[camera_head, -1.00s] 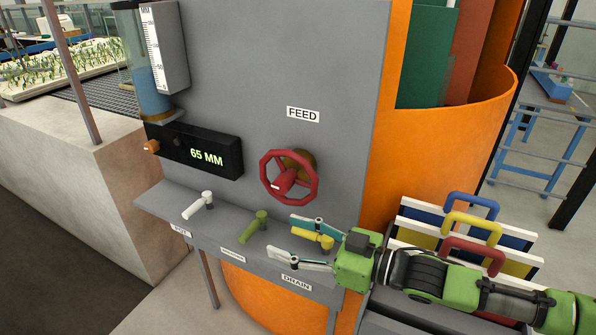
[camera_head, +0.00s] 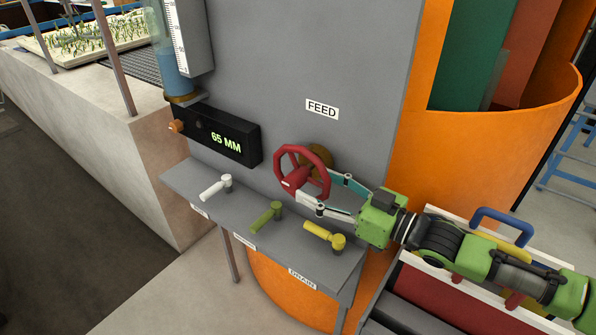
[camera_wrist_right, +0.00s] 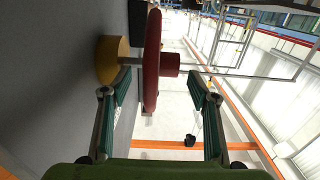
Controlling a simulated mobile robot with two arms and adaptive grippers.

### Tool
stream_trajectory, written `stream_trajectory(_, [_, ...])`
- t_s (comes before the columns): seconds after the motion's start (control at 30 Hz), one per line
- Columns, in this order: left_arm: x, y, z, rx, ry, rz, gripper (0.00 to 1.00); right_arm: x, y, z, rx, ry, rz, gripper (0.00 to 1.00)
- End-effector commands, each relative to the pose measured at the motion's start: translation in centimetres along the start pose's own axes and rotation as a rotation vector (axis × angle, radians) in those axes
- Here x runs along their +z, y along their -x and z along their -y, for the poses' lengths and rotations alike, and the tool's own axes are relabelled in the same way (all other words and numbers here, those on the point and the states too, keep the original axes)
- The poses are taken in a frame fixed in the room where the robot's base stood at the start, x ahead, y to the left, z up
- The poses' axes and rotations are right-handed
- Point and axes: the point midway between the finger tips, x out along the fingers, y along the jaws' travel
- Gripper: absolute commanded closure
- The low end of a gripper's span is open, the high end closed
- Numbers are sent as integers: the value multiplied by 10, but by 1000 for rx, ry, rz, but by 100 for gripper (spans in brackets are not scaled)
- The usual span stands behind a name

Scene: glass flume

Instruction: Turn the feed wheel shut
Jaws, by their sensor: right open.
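The red feed wheel (camera_head: 322,183) stands out from the grey panel below the FEED label (camera_head: 322,110). A brass-coloured hub (camera_head: 319,157) sits behind it at the panel. My right gripper (camera_head: 322,192) is open at the wheel's lower right side. In the right wrist view, the wheel (camera_wrist_right: 152,60) shows edge-on ahead, between the lines of the two open fingers (camera_wrist_right: 158,95), with its red handle toward the right finger. I cannot tell whether a finger touches the rim. My left gripper is not in view.
A shelf below the wheel carries a white lever (camera_head: 216,187), an olive lever (camera_head: 266,217) and a yellow lever (camera_head: 325,235) over the DRAIN label (camera_head: 302,278). A black display (camera_head: 216,136) reads 65 MM. An orange tank wall (camera_head: 490,150) stands at the right.

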Motion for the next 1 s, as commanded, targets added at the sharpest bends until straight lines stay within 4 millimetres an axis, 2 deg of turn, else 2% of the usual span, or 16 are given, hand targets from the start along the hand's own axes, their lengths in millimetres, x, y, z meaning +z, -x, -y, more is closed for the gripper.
stream_trajectory(0.1, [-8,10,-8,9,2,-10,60,-3,-22,1,-2,-2,-1,45])
stream_trajectory(0.33, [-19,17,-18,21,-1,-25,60,-2,-50,0,0,0,0,45])
stream_trajectory(0.5, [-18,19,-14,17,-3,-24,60,0,-58,0,0,0,1,45])
stream_trajectory(0.77, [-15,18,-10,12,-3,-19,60,0,-58,0,0,0,1,45])
stream_trajectory(0.9, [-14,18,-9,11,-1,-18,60,0,-58,0,0,0,1,79])
stream_trajectory(1.0, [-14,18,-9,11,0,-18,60,0,-58,0,0,0,1,100])
